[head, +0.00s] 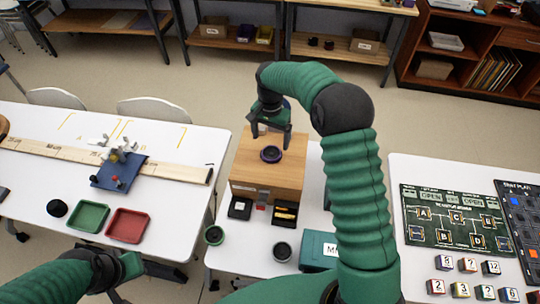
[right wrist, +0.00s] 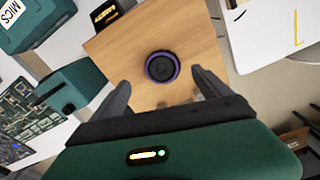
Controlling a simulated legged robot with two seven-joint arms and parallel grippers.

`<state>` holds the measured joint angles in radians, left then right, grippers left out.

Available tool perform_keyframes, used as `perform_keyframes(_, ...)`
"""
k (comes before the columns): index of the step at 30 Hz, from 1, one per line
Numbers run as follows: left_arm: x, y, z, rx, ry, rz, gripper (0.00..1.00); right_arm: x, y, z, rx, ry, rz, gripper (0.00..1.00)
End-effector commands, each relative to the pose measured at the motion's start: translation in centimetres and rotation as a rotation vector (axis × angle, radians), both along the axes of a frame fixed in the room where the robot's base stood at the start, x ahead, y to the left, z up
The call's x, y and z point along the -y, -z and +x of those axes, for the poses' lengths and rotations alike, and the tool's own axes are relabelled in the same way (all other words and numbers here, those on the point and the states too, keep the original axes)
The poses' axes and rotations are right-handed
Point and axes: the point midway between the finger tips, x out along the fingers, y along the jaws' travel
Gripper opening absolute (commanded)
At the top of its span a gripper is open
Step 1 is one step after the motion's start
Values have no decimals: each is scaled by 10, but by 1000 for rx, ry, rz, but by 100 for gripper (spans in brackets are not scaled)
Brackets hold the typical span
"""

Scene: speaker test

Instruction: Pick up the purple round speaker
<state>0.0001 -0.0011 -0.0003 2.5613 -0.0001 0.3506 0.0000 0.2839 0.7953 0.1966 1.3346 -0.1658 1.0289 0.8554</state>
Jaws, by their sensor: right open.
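The purple round speaker (head: 270,154) is a dark disc with a purple rim, lying on top of the wooden box (head: 250,172). In the right wrist view the speaker (right wrist: 162,67) lies just beyond the fingertips, roughly centred between them. My right gripper (head: 270,135) is open and empty above the box, with its fingers pointing toward the speaker. It looks apart from the speaker, though the exact height is hard to judge. My left gripper (head: 122,268) is low at the left, partly hidden by its own arm; its jaws are not clear.
A green-rimmed round item (head: 214,235) and a dark round item (head: 282,252) stand on the table before the box. Two small black boxes (head: 240,208) (head: 285,214) sit against its front. A teal MICS case (head: 318,249) is at right. Green (head: 88,216) and red (head: 127,225) trays lie left.

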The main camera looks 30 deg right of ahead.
Motion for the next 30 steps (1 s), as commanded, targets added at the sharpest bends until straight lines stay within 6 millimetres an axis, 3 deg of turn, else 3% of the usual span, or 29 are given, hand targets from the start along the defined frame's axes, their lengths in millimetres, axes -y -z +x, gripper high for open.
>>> perform_keyframes(13,0,-14,1,1,1,0,0,-4,65,-6,1,-1,2,88)
perform_keyframes(21,0,-13,0,1,0,0,0,-7,72,-3,5,-3,-1,88)
perform_keyframes(30,0,-13,0,1,0,0,0,-4,72,-4,5,-2,0,50)
